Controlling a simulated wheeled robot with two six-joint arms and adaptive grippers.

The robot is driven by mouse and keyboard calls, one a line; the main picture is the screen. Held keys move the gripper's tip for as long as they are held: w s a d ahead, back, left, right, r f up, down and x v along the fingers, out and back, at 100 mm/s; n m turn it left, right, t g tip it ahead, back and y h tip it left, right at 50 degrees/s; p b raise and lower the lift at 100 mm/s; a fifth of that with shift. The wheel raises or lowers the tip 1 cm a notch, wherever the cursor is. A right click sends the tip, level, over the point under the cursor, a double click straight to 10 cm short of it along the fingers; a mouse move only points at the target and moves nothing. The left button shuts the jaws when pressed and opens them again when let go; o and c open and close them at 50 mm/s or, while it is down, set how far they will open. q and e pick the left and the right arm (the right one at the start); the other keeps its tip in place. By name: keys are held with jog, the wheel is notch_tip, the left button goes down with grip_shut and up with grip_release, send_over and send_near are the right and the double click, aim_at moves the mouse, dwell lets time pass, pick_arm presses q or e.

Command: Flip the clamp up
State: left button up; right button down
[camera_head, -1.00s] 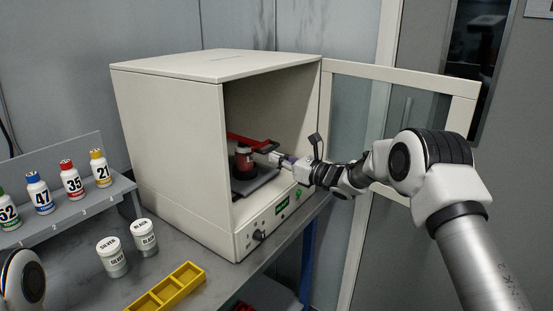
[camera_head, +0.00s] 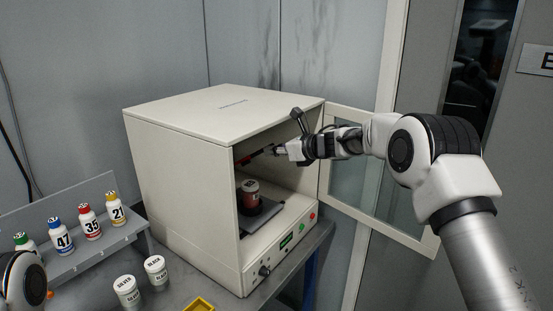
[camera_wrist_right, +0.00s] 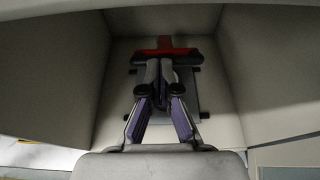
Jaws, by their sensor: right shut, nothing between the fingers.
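The red clamp (camera_head: 254,158) is raised inside the open white cabinet, clear above the jar. My right gripper (camera_head: 277,151) is shut and empty at the cabinet's opening, close to the clamp's near end. Whether they touch is not clear. In the right wrist view, the gripper's closed fingertips (camera_wrist_right: 160,64) overlap the red clamp bar (camera_wrist_right: 185,53). A red-brown jar with a white lid (camera_head: 250,195) stands upright on the dark plate (camera_head: 264,216) in the cabinet. The fingers hide part of the clamp in the wrist view. My left gripper is out of view.
The white cabinet (camera_head: 175,175) stands on a grey bench, its glazed door (camera_head: 350,190) open to the right. Two white SILVER jars (camera_head: 127,291) (camera_head: 156,272) and a yellow tray (camera_head: 199,305) are in front. Several numbered bottles (camera_head: 90,222) stand on a rack at left.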

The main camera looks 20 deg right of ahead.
jog(key=shift+w+a+r+p, duration=0.25)
jog(key=shift+w+a+r, duration=0.1)
jog(key=shift+r, duration=0.2)
jog(key=shift+w+a+r+p, duration=0.2)
jog(key=shift+w+r, duration=0.15)
jog(key=shift+r, duration=0.2)
